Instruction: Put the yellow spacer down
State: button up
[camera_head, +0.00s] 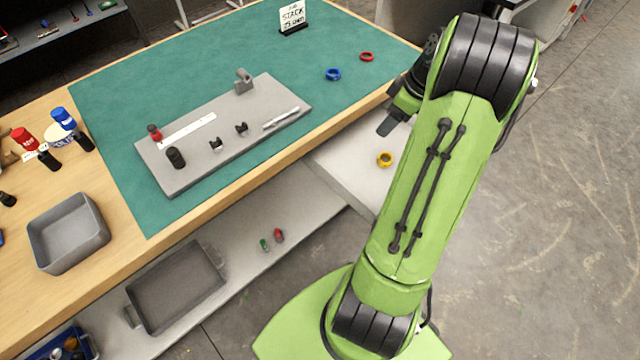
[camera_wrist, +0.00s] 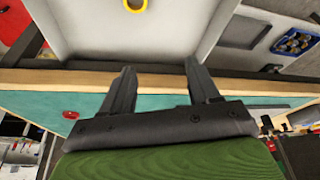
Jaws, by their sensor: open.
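The yellow spacer (camera_head: 385,159) is a small ring lying flat in a white open drawer or tray (camera_head: 345,160) below the bench's front edge. In the wrist view the yellow spacer (camera_wrist: 135,4) is cut off by the top edge, on the white surface. My gripper (camera_wrist: 158,75) is open with nothing between its fingers, apart from the spacer. In the head view my gripper (camera_head: 388,128) is partly hidden behind my green arm, near the bench's front edge. A blue ring (camera_head: 333,74) and a red ring (camera_head: 367,57) lie on the green mat (camera_head: 200,65).
A grey fixture plate (camera_head: 200,165) with small parts sits on the mat. A "STACK" sign (camera_head: 292,17) stands at the back. A grey bin (camera_head: 68,233) and red and blue bottles stand at left. A lower shelf (camera_head: 290,215) holds a dark tray (camera_head: 177,288). The mat's right part is mostly clear.

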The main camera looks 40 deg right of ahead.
jog(key=a+r+m, duration=0.1)
jog(key=a+r, duration=0.3)
jog(key=a, duration=0.3)
jog(key=a+r+h, duration=0.1)
jog(key=a+r, duration=0.2)
jog(key=a, duration=0.4)
jog(key=a+r+m, duration=0.1)
jog(key=a+r, duration=0.3)
jog(key=a, duration=0.3)
jog(key=s+a+m+t, duration=0.2)
jog(key=s+a+m, duration=0.1)
jog(key=s+a, duration=0.7)
jog(key=shift+s+a+h, duration=0.3)
jog(key=shift+s+a, duration=0.1)
jog(key=shift+s, duration=0.65)
